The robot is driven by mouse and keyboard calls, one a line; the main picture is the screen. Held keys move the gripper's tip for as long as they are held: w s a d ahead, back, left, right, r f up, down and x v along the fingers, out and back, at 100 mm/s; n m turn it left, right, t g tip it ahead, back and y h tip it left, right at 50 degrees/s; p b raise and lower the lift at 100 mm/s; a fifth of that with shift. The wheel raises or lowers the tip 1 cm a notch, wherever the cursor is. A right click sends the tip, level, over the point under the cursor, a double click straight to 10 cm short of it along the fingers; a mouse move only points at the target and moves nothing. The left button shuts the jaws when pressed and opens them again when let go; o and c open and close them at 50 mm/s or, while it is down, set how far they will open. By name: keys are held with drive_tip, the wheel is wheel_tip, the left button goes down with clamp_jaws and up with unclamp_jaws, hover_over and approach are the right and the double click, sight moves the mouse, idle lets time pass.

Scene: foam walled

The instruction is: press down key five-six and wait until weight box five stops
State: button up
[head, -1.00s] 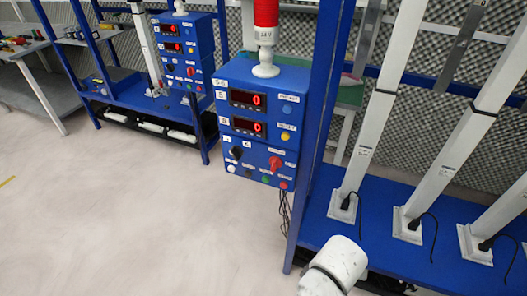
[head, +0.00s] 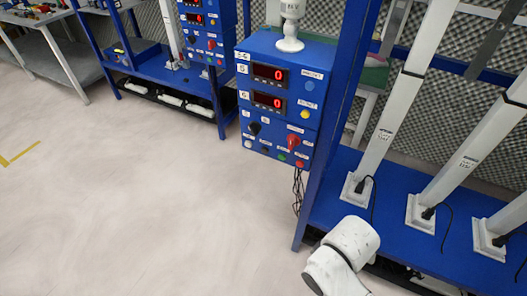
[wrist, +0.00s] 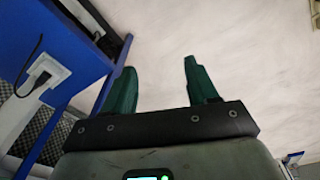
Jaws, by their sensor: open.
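A blue control box (head: 276,95) with two red displays (head: 269,87), each reading 0, stands on the blue frame in the head view. Its face carries a black knob (head: 255,128), a red rotary switch (head: 293,142) and several small coloured buttons along the lower edge. My white arm (head: 345,255) is below and right of the box.
A blue rack (head: 405,195) with white posts (head: 392,125) and black cables stands at the right. A second blue control box (head: 208,30) and rack are farther back left. A grey table (head: 55,62) is at the far left. The floor (head: 130,200) at left and centre is clear.

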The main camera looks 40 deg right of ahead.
clamp_jaws()
idle(0.3)
idle(1.1)
